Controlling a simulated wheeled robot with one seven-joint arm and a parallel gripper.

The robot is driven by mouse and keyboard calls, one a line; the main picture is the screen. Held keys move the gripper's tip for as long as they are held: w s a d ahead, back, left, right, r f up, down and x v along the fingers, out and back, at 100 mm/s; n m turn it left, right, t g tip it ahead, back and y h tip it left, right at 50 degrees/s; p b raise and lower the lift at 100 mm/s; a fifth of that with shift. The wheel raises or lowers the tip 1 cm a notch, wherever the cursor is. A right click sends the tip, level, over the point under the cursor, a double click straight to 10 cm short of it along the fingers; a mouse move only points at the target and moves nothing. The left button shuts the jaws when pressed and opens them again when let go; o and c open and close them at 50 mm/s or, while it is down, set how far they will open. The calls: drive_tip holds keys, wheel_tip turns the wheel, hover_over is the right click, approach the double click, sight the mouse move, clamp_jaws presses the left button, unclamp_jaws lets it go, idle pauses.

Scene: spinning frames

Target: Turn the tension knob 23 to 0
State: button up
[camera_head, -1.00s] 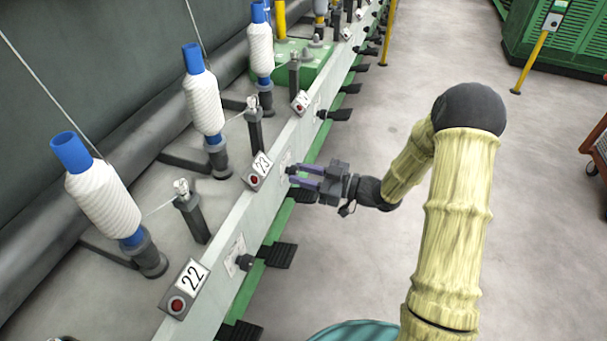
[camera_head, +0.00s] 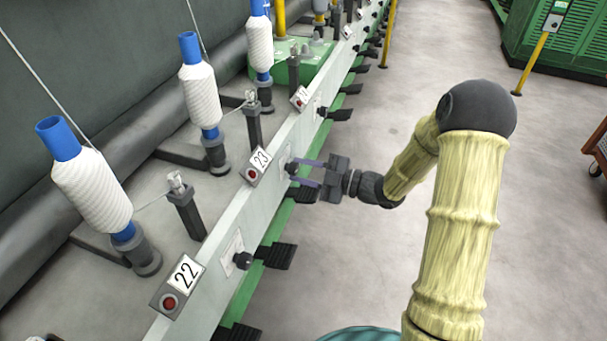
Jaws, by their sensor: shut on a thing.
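The label 23 (camera_head: 260,159) with a red button sits on top of the pale rail. Below and right of it, tension knob 23 (camera_head: 291,167) is a small dark knob on the rail's front face, over a white dial plate. My gripper (camera_head: 295,171) has its two purple fingers around the knob and is shut on it. The fingers and the small size hide the knob's pointer and dial marks, so I cannot read its setting.
Label 22 (camera_head: 181,283) and its dark knob (camera_head: 242,260) are nearer on the same rail. Bobbins, such as the white one by 23 (camera_head: 202,96), stand behind it. Black pedals (camera_head: 276,256) stick out below.

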drive_tip(key=shift+n, duration=0.5)
drive_tip(key=o, duration=1)
drive_tip(key=p+v, duration=0.5)
drive_tip(key=v, duration=1.2)
drive_tip(key=shift+d, duration=0.2)
